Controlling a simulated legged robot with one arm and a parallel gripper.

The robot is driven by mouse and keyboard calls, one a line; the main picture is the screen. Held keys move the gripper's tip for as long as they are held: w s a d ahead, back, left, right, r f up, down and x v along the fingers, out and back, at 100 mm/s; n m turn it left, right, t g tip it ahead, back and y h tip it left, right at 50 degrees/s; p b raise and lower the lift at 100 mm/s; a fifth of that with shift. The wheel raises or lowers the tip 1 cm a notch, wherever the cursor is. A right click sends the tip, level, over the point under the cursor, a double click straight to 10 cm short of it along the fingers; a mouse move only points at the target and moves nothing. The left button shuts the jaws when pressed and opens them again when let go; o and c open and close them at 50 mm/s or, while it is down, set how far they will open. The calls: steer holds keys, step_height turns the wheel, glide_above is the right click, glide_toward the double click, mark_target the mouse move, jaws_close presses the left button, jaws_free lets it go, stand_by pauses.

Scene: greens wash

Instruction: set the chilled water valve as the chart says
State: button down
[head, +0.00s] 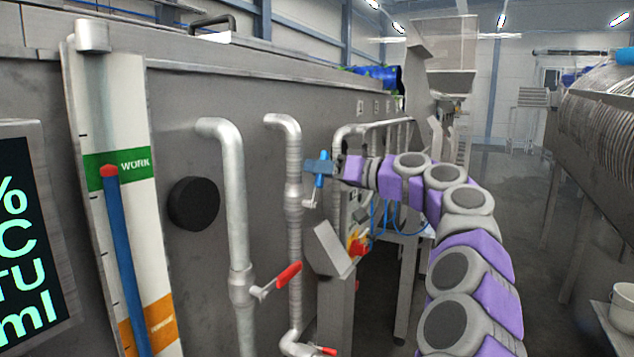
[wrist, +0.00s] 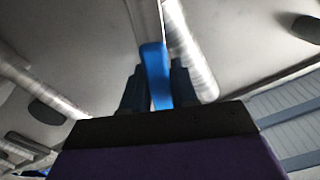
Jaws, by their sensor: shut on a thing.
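The chilled water valve has a blue lever handle (head: 320,181) on the second vertical pipe (head: 294,235). The handle stands close to upright, roughly along the pipe. My gripper (head: 319,168) is shut on the handle. In the wrist view the blue handle (wrist: 153,65) sits between the two dark fingers (wrist: 158,90). The valve body is partly hidden. A tall gauge board (head: 151,235) at left has a green WORK band and a lower orange band with unclear text. Its blue column (head: 123,260) ends in a red tip inside the green band.
A red-handled valve (head: 288,275) sits on the nearer pipe (head: 234,190), and another red handle (head: 322,350) is low down. A grey control box (head: 333,249) stands close below my arm. A dark display (head: 22,235) is at far left. The aisle floor at right is clear.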

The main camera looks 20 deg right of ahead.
steer(key=shift+s+d+r, duration=0.1)
steer(key=shift+s+r, duration=0.1)
steer(key=shift+r, duration=0.2)
steer(key=c, duration=1.3)
jaws_free()
steer(key=shift+o, duration=1)
steer(key=shift+s+d, duration=0.15)
steer(key=shift+s, duration=0.1)
steer(key=shift+o, duration=0.7)
steer(key=shift+w+d+f, duration=0.1)
steer(key=shift+w+f, duration=0.15)
steer(key=shift+w, duration=0.05)
steer(key=shift+s, duration=0.25)
steer(key=p+v, duration=0.1)
steer(key=v, duration=1.6)
steer(key=shift+w+d+f, duration=0.15)
steer(key=shift+d+f, duration=0.05)
steer(key=shift+c, duration=0.2)
